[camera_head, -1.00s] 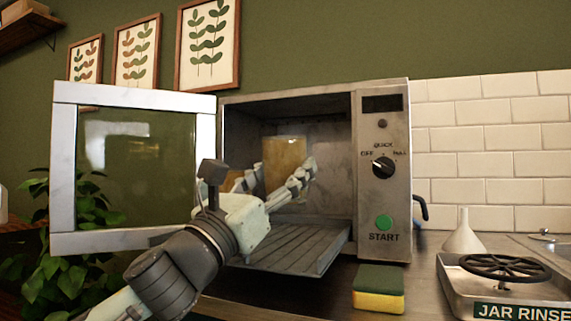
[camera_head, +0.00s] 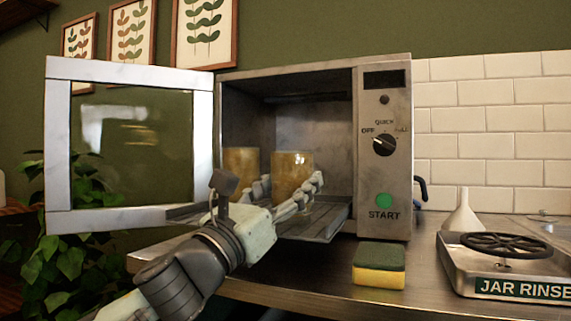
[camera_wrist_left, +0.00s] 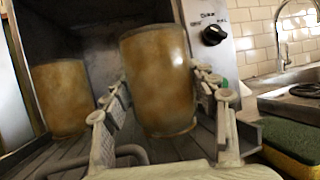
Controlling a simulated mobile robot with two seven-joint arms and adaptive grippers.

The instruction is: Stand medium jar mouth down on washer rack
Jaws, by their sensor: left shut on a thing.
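A smoky amber glass jar (camera_head: 292,172) is held by my left gripper (camera_head: 290,190) in the open washer, over or on the slatted rack (camera_head: 330,217). In the left wrist view the gripper's fingers (camera_wrist_left: 160,92) close on both sides of this jar (camera_wrist_left: 157,65), which looks slightly tilted in that picture. I cannot tell whether its bottom touches the rack, nor which end is its mouth. A second amber jar (camera_head: 240,163) stands to its left; it also shows in the left wrist view (camera_wrist_left: 61,95). My right gripper is not in view.
The washer door (camera_head: 130,145) stands open to the left. The control panel (camera_head: 384,150) is right of the opening. A sponge (camera_head: 379,266), a white funnel (camera_head: 463,214) and the jar rinser (camera_head: 515,275) are on the counter to the right.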

